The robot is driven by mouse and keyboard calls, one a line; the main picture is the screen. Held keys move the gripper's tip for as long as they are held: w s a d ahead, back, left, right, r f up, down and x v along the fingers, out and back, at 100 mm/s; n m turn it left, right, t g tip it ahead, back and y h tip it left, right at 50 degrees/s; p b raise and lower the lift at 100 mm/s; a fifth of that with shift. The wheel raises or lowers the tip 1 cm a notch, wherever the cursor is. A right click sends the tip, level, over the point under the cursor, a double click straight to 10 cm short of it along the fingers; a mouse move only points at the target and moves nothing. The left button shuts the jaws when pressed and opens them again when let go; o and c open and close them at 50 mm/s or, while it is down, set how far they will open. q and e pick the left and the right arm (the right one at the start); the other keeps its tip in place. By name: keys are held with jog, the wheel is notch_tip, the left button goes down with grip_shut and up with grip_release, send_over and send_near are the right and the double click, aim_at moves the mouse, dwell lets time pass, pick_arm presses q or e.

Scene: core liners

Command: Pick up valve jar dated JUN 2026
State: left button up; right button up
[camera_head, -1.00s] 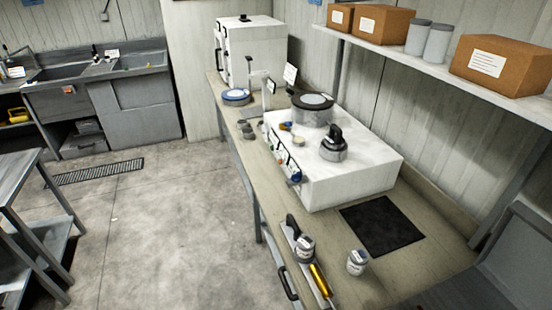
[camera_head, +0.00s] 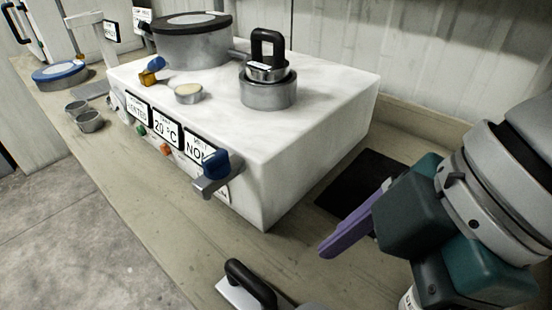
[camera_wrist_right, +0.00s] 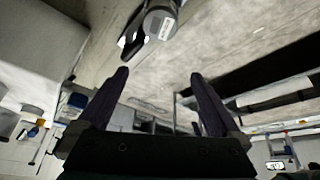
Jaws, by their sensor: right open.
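A jar with a printed label (camera_wrist_right: 163,24) shows at the top of the right wrist view, ahead of my open fingers. The label is too small to read a date. In the head view, part of a pale labelled jar (camera_head: 406,299) shows at the bottom edge, mostly hidden by my right gripper. My right gripper (camera_wrist_right: 157,80) is open and empty, with purple fingers apart. In the head view one purple finger (camera_head: 350,228) shows over the bench, right of the white box. My left gripper is not in view.
A white box unit (camera_head: 300,130) with knobs, labels and a lidded pot (camera_head: 195,40) stands on the bench. A black-handled tool (camera_head: 252,282) lies in front, close to the jar in the wrist view (camera_wrist_right: 130,42). A black mat (camera_head: 350,185) lies right of the box.

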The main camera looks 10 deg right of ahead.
jog(key=shift+h, duration=0.3)
jog(key=f+b, duration=0.1)
jog(key=f, duration=0.2)
jog(key=d+f+b, duration=0.1)
jog(key=f, duration=0.2)
jog(key=f+b, duration=0.2)
jog(key=f, duration=0.1)
jog(key=shift+w+d+f, duration=0.15)
jog(key=shift+d+f, duration=0.05)
jog(key=shift+d, duration=0.05)
jog(key=x, duration=0.6)
jog(key=shift+f+b, duration=0.15)
jog(key=shift+b, duration=0.25)
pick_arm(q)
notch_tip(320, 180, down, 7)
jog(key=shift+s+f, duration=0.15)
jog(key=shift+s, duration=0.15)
pick_arm(e)
jog(key=shift+g, duration=0.3)
jog(key=c, duration=1.3)
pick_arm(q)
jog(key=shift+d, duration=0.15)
pick_arm(e)
jog(key=shift+c, duration=0.5)
jog(key=shift+r, duration=0.2)
